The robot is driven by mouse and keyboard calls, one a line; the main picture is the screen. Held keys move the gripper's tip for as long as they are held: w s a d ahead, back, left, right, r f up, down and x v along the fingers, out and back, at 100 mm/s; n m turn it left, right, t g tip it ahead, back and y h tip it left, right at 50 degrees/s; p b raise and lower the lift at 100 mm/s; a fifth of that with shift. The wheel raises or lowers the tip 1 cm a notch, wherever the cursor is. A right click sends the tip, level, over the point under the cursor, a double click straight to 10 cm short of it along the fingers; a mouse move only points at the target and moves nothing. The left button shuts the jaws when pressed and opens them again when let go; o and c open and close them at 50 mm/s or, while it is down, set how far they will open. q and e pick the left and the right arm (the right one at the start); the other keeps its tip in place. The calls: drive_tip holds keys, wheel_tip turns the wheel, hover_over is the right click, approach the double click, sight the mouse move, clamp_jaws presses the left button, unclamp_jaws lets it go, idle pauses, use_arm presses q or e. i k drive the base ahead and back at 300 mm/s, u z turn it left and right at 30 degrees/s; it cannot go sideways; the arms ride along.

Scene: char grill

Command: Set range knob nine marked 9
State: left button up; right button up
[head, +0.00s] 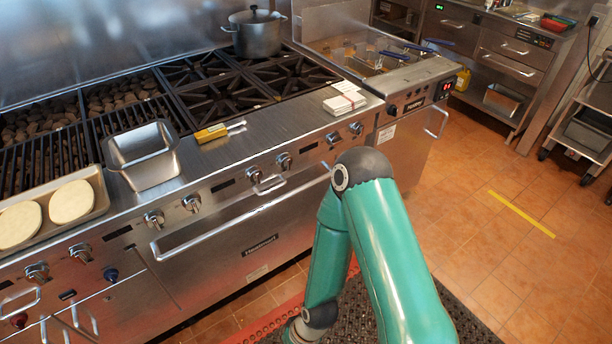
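Several silver range knobs run along the front panel, but any number marks are too small to read, so I cannot tell which is knob nine. At the left are a knob (37,272) and another (80,252). A pair, one knob (153,218) and one knob (191,203), sits below the metal pan. Another pair is in the middle, one knob (253,174) and one knob (284,160). The right pair is one knob (333,138) and one knob (356,128). My teal arm bends in front of the range, its lower end at the bottom edge. Neither gripper is in view.
Oven door handles (205,228) stick out below the panel. A metal pan (146,160), a tray (98,190) with two pale rounds, a yellow-handled tool (211,133) and white cards (344,104) lie near the front ledge. A fryer (400,130) adjoins at right.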

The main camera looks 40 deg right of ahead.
sight(334, 139)
drive_tip(key=z, duration=1.2)
drive_tip(key=k, duration=0.45)
drive_tip(key=u, duration=0.2)
